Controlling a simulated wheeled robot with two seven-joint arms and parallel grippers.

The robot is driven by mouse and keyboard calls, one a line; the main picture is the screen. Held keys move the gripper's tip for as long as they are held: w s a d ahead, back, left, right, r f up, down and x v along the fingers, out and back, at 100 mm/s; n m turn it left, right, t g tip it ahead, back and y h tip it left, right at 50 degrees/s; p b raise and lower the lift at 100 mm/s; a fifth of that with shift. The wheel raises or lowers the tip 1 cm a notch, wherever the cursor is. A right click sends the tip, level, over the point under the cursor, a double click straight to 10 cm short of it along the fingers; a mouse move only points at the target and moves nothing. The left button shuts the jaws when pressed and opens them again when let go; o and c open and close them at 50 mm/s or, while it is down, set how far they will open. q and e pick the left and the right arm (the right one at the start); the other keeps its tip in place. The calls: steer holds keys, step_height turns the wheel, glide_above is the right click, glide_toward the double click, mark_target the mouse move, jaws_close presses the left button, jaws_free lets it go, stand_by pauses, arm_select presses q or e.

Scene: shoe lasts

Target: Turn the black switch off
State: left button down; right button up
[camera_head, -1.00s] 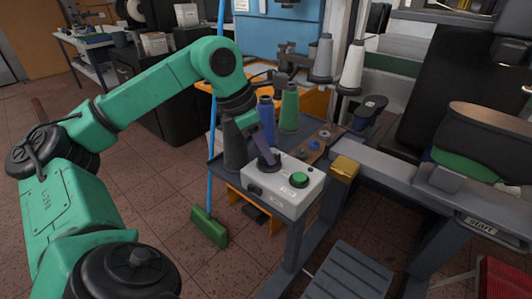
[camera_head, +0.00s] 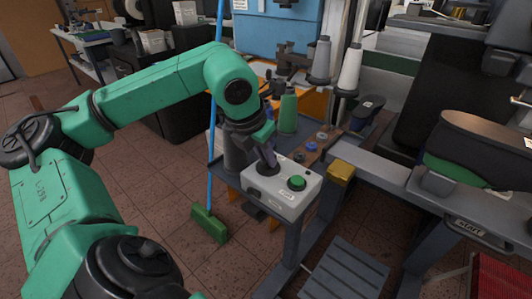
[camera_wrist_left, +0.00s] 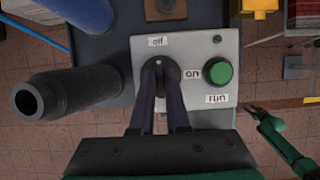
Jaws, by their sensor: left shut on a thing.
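The black switch (camera_wrist_left: 160,68) is a round knob on a light grey control box (camera_wrist_left: 195,50). In the left wrist view, an "off" label lies above the knob and an "on" label to its right. My left gripper (camera_wrist_left: 160,112) is shut on the knob, with its two dark fingers reaching in from below. The fingers hide part of the knob, and I cannot tell its exact setting. In the head view, my left gripper (camera_head: 268,155) comes down onto the switch (camera_head: 268,168) on the box (camera_head: 285,200).
A green button (camera_wrist_left: 217,71) sits beside the switch on the same box, labelled "run". A broom (camera_head: 209,224) stands on the floor at the left.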

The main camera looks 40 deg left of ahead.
arm_select(q)
steer(key=shift+w+r, duration=0.1)
steer(key=shift+r, duration=0.05)
steer(key=c, duration=0.9)
jaws_free()
steer(key=p+v, duration=0.2)
steer(key=v, duration=1.2)
steer(key=shift+s+r, duration=0.15)
steer(key=shift+s, duration=0.1)
